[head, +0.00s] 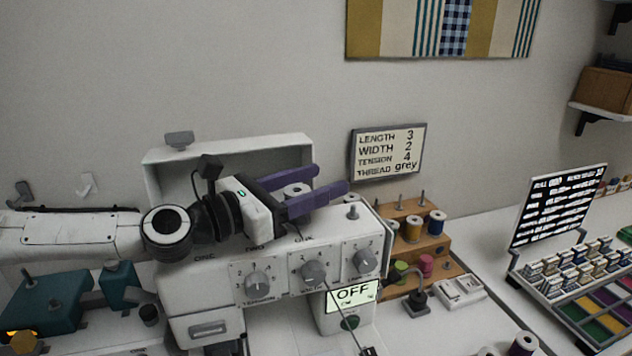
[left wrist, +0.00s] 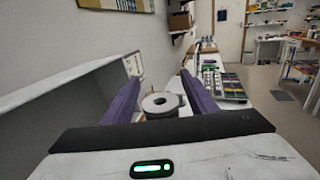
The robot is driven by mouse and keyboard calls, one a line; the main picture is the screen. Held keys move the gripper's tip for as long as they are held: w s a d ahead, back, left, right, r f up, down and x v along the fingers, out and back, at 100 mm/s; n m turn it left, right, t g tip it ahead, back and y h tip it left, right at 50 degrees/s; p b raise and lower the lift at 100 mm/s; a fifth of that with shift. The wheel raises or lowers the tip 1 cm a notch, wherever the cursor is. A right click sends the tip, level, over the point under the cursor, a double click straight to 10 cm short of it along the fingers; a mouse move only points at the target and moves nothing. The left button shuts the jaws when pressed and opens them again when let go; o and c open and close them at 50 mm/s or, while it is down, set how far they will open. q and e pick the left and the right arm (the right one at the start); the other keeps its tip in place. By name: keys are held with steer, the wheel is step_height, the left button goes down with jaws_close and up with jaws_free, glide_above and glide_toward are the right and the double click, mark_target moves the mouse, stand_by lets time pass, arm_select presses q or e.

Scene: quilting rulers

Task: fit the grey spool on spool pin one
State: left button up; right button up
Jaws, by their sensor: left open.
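The grey spool (head: 297,190) is between the two purple fingers of my left gripper (head: 330,179), above the top of the white sewing machine (head: 215,275). In the left wrist view the spool (left wrist: 160,103) stands upright between the spread fingers, with a gap on each side. The fingers are open. Whether a pin stands inside the spool I cannot tell. A short post (head: 352,207) stands at the machine's right end.
A sign (head: 388,151) reads THREAD grey. A wooden stand (head: 440,242) with coloured spools is right of the machine. The machine's raised back panel (head: 235,150) rises close behind my gripper. The machine display (head: 352,293) reads OFF. A teal machine (head: 45,300) stands at left.

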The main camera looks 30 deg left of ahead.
mark_target(301, 189)
arm_select(q)
steer(key=shift+o, duration=0.5)
steer(key=shift+f, duration=0.45)
steer(key=shift+s+f+b, duration=0.1)
steer(key=shift+b, duration=0.2)
steer(key=shift+s+a+b, duration=0.1)
steer(key=shift+s+b, duration=0.1)
steer(key=shift+b, duration=0.15)
steer(key=shift+s+a+f+b, duration=0.1)
steer(key=shift+s+a+b, duration=0.25)
steer(key=shift+s+b, duration=0.4)
steer(key=shift+s+a+b, duration=0.1)
steer(key=shift+s+b, duration=0.15)
steer(key=shift+b, duration=0.2)
steer(key=v, duration=0.3)
steer(key=r+v, duration=0.1)
steer(key=v, duration=0.2)
steer(key=shift+r, duration=0.15)
steer(key=shift+s+a, duration=0.25)
steer(key=shift+s, duration=0.45)
steer(key=shift+w, duration=0.1)
